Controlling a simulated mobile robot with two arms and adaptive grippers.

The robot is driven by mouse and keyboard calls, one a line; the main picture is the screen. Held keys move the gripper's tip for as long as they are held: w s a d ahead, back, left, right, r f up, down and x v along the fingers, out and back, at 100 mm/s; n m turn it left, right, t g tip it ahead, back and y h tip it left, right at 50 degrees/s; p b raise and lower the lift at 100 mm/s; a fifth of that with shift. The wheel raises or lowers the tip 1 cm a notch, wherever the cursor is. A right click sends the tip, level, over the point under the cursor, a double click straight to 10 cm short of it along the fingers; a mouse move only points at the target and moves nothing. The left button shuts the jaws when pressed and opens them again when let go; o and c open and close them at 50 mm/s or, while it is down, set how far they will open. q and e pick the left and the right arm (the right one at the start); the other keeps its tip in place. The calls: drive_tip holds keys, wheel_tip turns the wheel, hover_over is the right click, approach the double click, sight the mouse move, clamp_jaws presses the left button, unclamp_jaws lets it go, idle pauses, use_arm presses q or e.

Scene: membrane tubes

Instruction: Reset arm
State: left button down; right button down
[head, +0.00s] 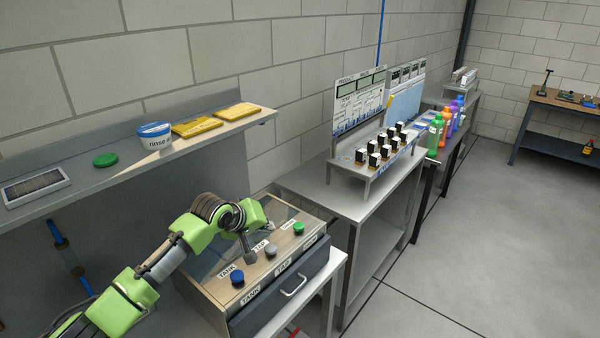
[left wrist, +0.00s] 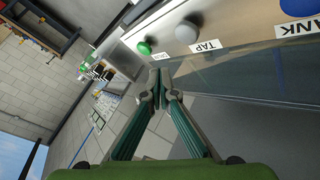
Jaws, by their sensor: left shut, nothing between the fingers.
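My left arm, light green and dark grey, reaches in from the lower left in the head view. My left gripper (head: 249,252) hangs over the wooden control panel (head: 210,289), close to the grey knob, its fingers pointing down. In the left wrist view its fingers (left wrist: 160,88) are together and empty. Whether they touch the panel cannot be told. The panel has a blue knob (head: 237,278) labelled TANK, a grey knob (head: 271,250) labelled TAP and a green knob (head: 299,228). My right gripper is in neither view.
A wall shelf (head: 130,172) behind the arm holds a rinse tub (head: 155,136), a green lid (head: 105,159) and yellow packs. A drawer (head: 285,292) lies under the panel. A steel table (head: 320,185) with black-capped items stands to the right. Open floor (head: 480,230) lies beyond.

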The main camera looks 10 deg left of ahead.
use_arm(q)
drive_tip(key=s+d+f+m+g, duration=0.1)
drive_tip(key=s+d+f+m, duration=0.15)
drive_tip(key=s+f, duration=0.55)
drive_tip(key=s+d+f+m+g, duration=0.15)
drive_tip(key=s+d+f, duration=0.25)
drive_tip(key=s, duration=0.8)
drive_tip(key=s+a+f+m+g+y, duration=0.1)
drive_tip(key=s+a, duration=0.3)
drive_tip(key=s, duration=0.5)
drive_tip(key=s+a+m+g+y, duration=0.1)
drive_tip(key=s+a, duration=0.2)
drive_tip(key=s, duration=0.6)
drive_tip(key=s+a+f+g+y, duration=0.1)
drive_tip(key=s+a, duration=0.3)
drive_tip(key=s, duration=0.4)
wheel_tip(320, 180, down, 32)
drive_tip(key=s+b, duration=0.2)
drive_tip(key=b, duration=0.5)
drive_tip(key=s+a+f+g+b, duration=0.1)
drive_tip(key=s+f+b, duration=0.2)
drive_tip(key=s+f, duration=0.6)
drive_tip(key=s+a+f+g+b, duration=0.1)
drive_tip(key=s+a+f+b, duration=0.1)
drive_tip(key=s+f, duration=0.6)
wheel_tip(320, 180, down, 6)
drive_tip(key=shift+s+f+m+b, duration=0.25)
drive_tip(key=shift+s+m+b, duration=0.15)
drive_tip(key=shift+b, duration=0.25)
